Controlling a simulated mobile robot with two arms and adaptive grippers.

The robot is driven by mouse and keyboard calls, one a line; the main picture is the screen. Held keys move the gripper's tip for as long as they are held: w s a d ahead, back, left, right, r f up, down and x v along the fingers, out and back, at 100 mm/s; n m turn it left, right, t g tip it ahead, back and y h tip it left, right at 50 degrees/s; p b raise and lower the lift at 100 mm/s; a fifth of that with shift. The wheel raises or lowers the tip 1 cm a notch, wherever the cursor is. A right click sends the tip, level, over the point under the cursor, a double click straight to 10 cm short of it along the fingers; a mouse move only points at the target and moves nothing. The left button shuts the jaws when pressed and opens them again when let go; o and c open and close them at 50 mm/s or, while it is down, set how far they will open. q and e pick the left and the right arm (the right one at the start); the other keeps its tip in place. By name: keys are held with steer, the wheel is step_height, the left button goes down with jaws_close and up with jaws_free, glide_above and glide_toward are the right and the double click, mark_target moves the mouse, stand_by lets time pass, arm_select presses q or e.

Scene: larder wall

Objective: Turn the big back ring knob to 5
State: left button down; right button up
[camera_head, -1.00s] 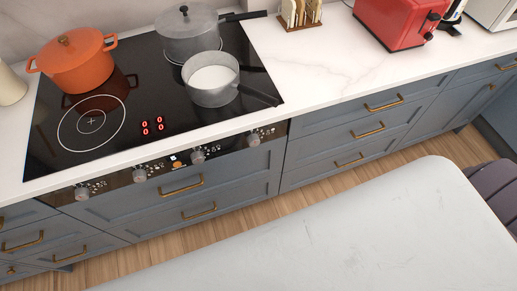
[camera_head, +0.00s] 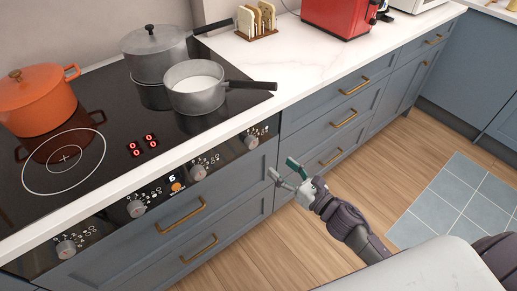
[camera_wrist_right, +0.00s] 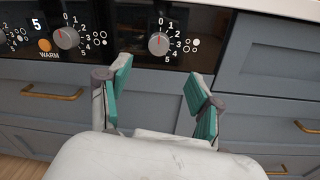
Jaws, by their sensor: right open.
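The hob's front panel carries a row of grey round knobs. The rightmost knob (camera_head: 251,142) also shows in the right wrist view (camera_wrist_right: 159,43), its red mark up near 0 on a 0 to 5 scale. The knob to its left (camera_head: 199,172) shows too in the wrist view (camera_wrist_right: 66,38), its mark also near 0. Which knob serves the big back ring is too small to read. My right gripper (camera_head: 282,168) is open and empty, in front of the drawers below the panel. In the wrist view its green-padded fingers (camera_wrist_right: 157,80) spread below the rightmost knob, apart from it.
A grey pot (camera_head: 155,62), a saucepan of white liquid (camera_head: 194,101) and an orange pot (camera_head: 36,106) stand on the black hob (camera_head: 105,105). Brass drawer handles (camera_head: 181,216) stick out below the panel. Wooden floor is free between.

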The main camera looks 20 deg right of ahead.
mark_target(254, 145)
steer(key=p+x, duration=0.1)
steer(key=x, duration=1)
steer(key=shift+a, duration=0.1)
steer(key=c, duration=1.1)
